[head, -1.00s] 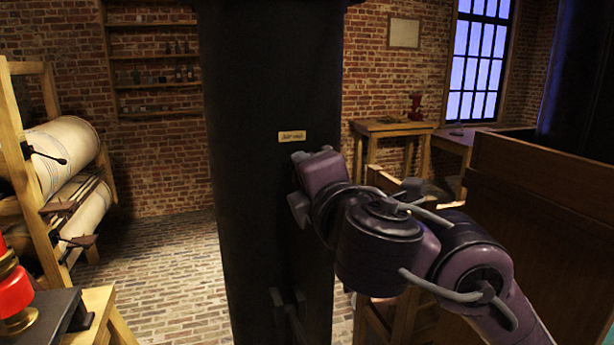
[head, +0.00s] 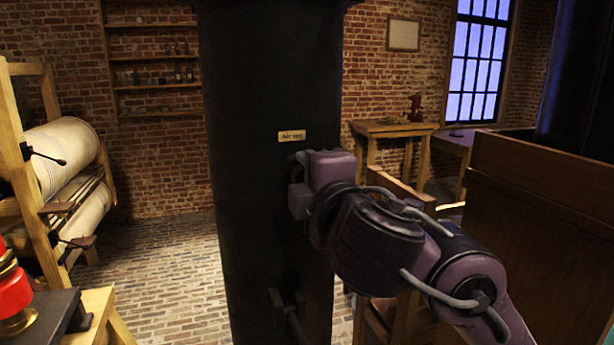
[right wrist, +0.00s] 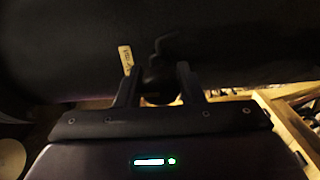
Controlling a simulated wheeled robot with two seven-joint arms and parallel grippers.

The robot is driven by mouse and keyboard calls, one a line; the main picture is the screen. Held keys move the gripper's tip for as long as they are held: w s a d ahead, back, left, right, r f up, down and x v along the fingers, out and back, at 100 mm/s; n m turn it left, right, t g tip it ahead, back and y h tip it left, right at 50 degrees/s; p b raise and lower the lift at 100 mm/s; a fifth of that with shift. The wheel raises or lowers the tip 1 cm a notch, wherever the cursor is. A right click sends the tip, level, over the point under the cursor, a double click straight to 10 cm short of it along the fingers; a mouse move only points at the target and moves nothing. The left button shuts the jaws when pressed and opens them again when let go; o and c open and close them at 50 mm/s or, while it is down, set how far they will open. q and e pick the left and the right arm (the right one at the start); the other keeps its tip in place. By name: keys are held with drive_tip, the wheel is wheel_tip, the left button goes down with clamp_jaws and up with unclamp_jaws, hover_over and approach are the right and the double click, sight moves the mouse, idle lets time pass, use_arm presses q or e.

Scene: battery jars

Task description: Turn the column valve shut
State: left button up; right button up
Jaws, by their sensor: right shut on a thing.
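The dark column (head: 265,80) stands upright in the middle of the head view, with a small brass label plate (head: 291,136) on it. My right gripper (head: 298,187) is at the column's face, just below the plate, and hides most of the valve there. In the right wrist view, the dark valve handle (right wrist: 163,50) is between the two fingers of my right gripper (right wrist: 158,80), which is shut on it. The label plate (right wrist: 125,57) shows beside the left finger. My left gripper is not in view.
A dark bracket-like fitting (head: 287,315) juts from the column lower down. A rack with cream rolls (head: 65,150) stands at the left, near a red object (head: 14,295) on a table. A wooden partition (head: 540,220) is at the right. Brick floor is clear left of the column.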

drive_tip(key=shift+f, duration=0.1)
drive_tip(key=o, duration=0.9)
drive_tip(key=shift+o, duration=0.2)
drive_tip(key=p+v, duration=0.2)
drive_tip(key=v, duration=0.6)
